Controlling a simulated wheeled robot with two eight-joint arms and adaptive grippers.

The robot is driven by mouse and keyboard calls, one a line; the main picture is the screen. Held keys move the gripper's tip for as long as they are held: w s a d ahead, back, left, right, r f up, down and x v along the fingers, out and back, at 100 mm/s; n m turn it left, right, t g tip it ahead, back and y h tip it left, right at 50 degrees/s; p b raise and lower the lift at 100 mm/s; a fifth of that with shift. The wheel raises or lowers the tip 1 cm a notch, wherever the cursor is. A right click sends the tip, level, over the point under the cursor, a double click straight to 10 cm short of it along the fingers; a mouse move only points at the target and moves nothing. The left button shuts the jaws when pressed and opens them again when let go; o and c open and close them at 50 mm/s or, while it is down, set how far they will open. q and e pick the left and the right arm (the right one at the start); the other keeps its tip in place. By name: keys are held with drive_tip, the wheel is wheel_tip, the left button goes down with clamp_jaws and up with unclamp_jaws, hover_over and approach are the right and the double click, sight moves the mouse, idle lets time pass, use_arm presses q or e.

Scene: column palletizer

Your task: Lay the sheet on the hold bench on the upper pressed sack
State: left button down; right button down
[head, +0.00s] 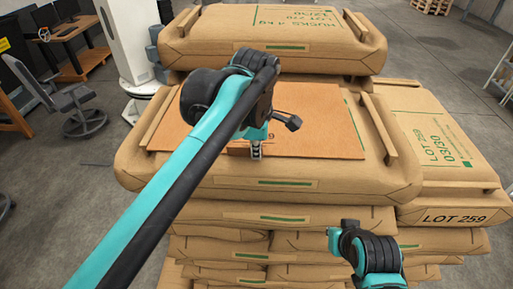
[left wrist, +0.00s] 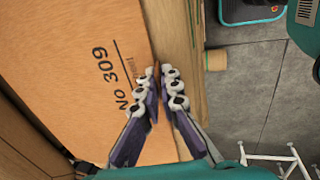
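The sheet (head: 310,120) is a flat orange-brown board lying over the top of a large tan sack (head: 215,185), between two wooden battens. In the left wrist view the sheet (left wrist: 75,65) shows printed "No 309". My left gripper (head: 256,150) is at the sheet's front edge, and my arm hides part of the sheet. In the left wrist view its fingertips (left wrist: 160,78) are close together, one on each side of that edge, and seem to pinch it. My right gripper (head: 340,232) is low in front of the stack; its fingers do not show clearly.
Another sack (head: 270,35) with battens (head: 357,28) stands behind. A sack marked LOT 259 (head: 435,140) sits to the right, lower. Several sacks are stacked beneath. A chair (head: 78,105) and desk are at the left; grey floor (head: 75,190) is open there.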

use_arm(q)
drive_tip(key=c, duration=1.7)
unclamp_jaws()
drive_tip(key=shift+w, duration=0.1)
drive_tip(key=v, duration=1.2)
drive_tip(key=shift+r, duration=0.1)
